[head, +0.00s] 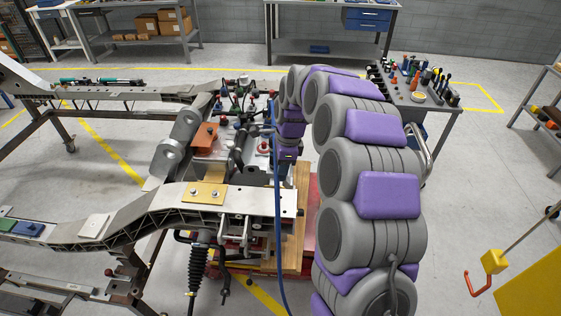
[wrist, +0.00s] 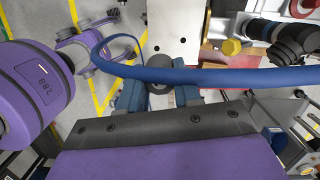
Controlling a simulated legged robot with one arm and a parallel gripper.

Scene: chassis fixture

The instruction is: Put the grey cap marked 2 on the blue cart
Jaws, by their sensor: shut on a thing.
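My gripper (wrist: 158,92) shows in the wrist view with its blue fingertips closed on a dark grey round piece (wrist: 159,77), which looks like the grey cap. No number is legible on it. A blue hose (wrist: 215,75) crosses just in front and partly hides the grip. In the head view my arm reaches down to the chassis fixture, and the held piece cannot be made out there. A wheeled cart (head: 415,97) with a grey top, bluish below, stands to the right behind my arm; it is probably the blue cart.
The chassis rails (head: 120,215) and the parts-covered fixture (head: 235,130) lie left of and under my arm. The blue hose (head: 278,215) hangs beside the arm. Tools and small parts cover much of the cart top.

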